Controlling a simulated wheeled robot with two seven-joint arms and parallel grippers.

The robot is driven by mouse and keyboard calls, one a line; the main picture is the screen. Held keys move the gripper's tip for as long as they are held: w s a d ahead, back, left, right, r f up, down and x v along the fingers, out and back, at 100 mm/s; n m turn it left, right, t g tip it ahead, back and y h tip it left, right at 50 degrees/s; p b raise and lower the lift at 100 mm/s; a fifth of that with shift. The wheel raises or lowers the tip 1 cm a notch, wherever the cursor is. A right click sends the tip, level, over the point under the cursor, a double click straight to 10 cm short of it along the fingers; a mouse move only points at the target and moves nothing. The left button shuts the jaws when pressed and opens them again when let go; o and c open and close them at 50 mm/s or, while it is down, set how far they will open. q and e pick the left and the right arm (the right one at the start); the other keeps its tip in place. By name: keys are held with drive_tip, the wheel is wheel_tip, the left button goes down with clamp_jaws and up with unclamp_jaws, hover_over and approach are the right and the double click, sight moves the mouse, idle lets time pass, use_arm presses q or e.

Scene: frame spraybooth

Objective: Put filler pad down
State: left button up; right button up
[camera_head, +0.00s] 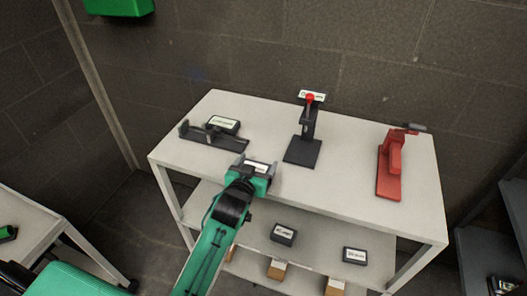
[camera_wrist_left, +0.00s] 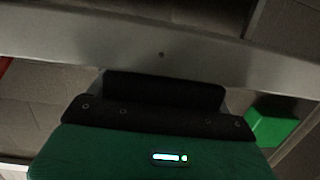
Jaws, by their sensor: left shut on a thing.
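My left gripper (camera_head: 258,168) is at the front edge of the white table, left of its middle. It is shut on a small dark block with a white label, which I take as the filler pad (camera_head: 258,165); the label is too small to read. The gripper's fingers hide much of it. In the left wrist view a dark block (camera_wrist_left: 165,88) shows in front of the green gripper body, with the grey table edge beyond. Whether the pad touches the tabletop (camera_head: 350,185) I cannot tell. My right gripper is not in view.
On the tabletop stand a black fixture (camera_head: 215,138) with a labelled dark block (camera_head: 222,124) behind it, a black stand with a red knob (camera_head: 304,140), and a red device (camera_head: 390,165). Lower-shelf blocks (camera_head: 283,233) (camera_head: 354,256) are dark.

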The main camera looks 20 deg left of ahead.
sight(263, 160)
use_arm(q)
drive_tip(key=shift+w, duration=1.15)
drive_tip(key=w+p, duration=0.1)
drive_tip(key=w, duration=0.2)
drive_tip(key=shift+w, duration=0.2)
drive_tip(key=shift+f, duration=0.35)
drive_tip(key=shift+s, duration=0.2)
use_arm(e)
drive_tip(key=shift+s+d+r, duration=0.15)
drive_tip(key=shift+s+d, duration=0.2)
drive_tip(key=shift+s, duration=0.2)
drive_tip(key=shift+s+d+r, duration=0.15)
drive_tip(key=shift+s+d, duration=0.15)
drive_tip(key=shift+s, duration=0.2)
use_arm(q)
drive_tip(key=shift+f, duration=0.1)
drive_tip(key=o, duration=0.7)
drive_tip(key=shift+c, duration=0.2)
drive_tip(key=shift+o, duration=1)
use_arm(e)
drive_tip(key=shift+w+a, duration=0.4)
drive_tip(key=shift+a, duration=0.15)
